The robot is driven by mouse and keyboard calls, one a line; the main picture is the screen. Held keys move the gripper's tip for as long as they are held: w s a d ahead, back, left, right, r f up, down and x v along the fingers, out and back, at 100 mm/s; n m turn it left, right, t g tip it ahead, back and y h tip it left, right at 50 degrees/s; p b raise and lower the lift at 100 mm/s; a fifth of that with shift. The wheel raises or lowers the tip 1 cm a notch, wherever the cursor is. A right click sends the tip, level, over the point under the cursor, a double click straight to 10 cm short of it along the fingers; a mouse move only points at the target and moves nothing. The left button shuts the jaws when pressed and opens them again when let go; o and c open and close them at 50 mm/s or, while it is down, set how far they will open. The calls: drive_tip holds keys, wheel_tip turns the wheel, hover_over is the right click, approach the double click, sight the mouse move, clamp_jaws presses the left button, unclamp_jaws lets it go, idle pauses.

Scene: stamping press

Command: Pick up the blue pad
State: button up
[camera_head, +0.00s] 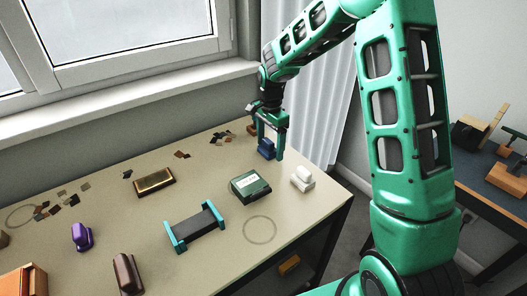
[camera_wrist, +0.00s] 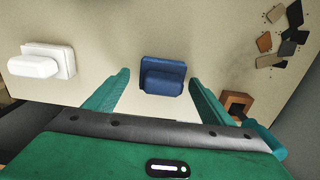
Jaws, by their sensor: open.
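The blue pad (camera_head: 266,149) is a small dark blue block with a raised top part, standing on the beige table near its far right part in the head view. In the wrist view the blue pad (camera_wrist: 163,76) lies between the lines of the two fingers, a little beyond their tips. My gripper (camera_head: 270,148) is open and empty, pointing down at the pad. Its two green fingers also show in the wrist view (camera_wrist: 159,80), one on each side of the pad with a gap.
A white pad (camera_head: 302,178) and a dark green box (camera_head: 250,188) stand nearest. A teal-ended press piece (camera_head: 194,228), a brass block (camera_head: 154,181), a purple pad (camera_head: 82,236) and a brown pad (camera_head: 127,273) stand further left. A small brown open box (camera_wrist: 235,103) is right of the blue pad in the wrist view.

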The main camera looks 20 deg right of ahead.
sight(268, 141)
drive_tip(key=shift+c, duration=0.7)
drive_tip(key=c, duration=1)
drive_tip(key=shift+r, duration=0.45)
drive_tip(key=r, duration=0.2)
drive_tip(key=a+r, duration=0.1)
drive_tip(key=shift+s+r, duration=0.2)
drive_tip(key=shift+r, duration=0.2)
drive_tip(key=shift+s+a+r, duration=0.9)
drive_tip(key=shift+a+r, duration=0.15)
drive_tip(key=shift+a, duration=0.5)
drive_tip(key=shift+s+a+r, duration=0.85)
drive_tip(key=shift+a+r, duration=0.15)
drive_tip(key=shift+a, duration=0.55)
drive_tip(key=shift+s+a+r, duration=0.9)
drive_tip(key=shift+a+r, duration=0.15)
drive_tip(key=shift+a, duration=0.5)
drive_tip(key=shift+o, duration=0.4)
